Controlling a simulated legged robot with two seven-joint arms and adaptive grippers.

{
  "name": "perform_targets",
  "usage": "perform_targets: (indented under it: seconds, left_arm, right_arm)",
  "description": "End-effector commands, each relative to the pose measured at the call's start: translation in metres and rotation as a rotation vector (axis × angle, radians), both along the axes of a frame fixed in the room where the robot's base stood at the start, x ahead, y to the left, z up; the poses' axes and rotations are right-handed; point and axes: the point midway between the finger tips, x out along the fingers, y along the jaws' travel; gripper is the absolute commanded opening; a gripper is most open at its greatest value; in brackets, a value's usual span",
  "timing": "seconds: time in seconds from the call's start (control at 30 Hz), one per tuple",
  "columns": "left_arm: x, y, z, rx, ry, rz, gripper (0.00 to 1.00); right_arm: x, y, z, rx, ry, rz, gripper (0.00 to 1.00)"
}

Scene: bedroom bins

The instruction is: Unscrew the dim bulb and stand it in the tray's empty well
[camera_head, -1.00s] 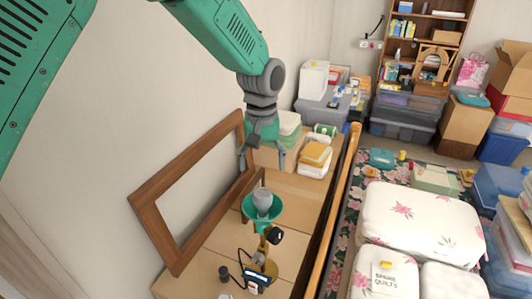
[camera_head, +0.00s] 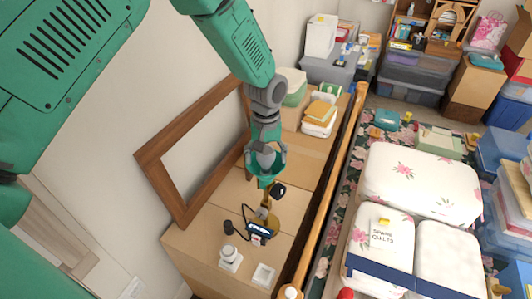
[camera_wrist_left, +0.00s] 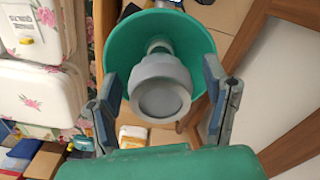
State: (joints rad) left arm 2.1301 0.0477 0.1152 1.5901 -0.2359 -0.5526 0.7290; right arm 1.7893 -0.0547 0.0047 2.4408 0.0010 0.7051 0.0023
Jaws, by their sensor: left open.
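The grey bulb (camera_head: 266,158) sits in the lamp's upturned green shade (camera_head: 267,181). In the left wrist view the bulb (camera_wrist_left: 160,88) is seen from its rounded end, with the green shade (camera_wrist_left: 122,45) around it. My left gripper (camera_wrist_left: 160,103) is open, one finger on each side of the bulb, with gaps visible on both sides. In the head view, my left gripper (camera_head: 265,160) covers part of the bulb and shade. A small white square piece with a rounded top (camera_head: 229,257) and a white square dish that looks empty (camera_head: 263,275) stand near the front. My right gripper is not visible.
A black cup (camera_head: 228,227) and a small dark device with a screen (camera_head: 258,232) stand by the lamp. A wooden frame (camera_head: 160,180) leans on the wall at left. Folded cloths (camera_head: 319,117) lie behind. A wooden rail (camera_head: 329,205) runs along the right side.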

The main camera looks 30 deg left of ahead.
Motion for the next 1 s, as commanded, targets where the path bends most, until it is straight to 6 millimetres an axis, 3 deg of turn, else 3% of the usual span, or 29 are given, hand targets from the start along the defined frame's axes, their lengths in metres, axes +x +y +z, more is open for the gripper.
perform_targets:
  seconds: [0.07,0.1,0.23,0.27,0.47,0.8,1.0]
  left_arm:
    - [0.000,0.000,0.000,0.000,0.000,0.000,0.69]
    - [0.000,0.000,0.000,0.000,0.000,0.000,0.62]
    - [0.000,0.000,0.000,0.000,0.000,0.000,0.16]
    - [0.000,0.000,0.000,0.000,0.000,0.000,0.12]
    - [0.001,0.000,0.001,0.001,-0.001,0.033,0.12]
    - [0.002,0.001,0.002,0.001,-0.002,0.374,0.12]
    - [0.002,0.000,0.000,-0.001,-0.002,0.403,0.12]
  right_arm:
    - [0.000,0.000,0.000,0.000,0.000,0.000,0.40]
    - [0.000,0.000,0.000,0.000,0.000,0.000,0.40]
    - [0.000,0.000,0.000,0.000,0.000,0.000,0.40]
    - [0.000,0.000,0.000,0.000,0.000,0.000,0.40]
    - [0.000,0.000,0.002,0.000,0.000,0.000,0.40]
    - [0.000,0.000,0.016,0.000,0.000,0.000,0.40]
    - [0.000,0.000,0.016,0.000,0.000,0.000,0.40]
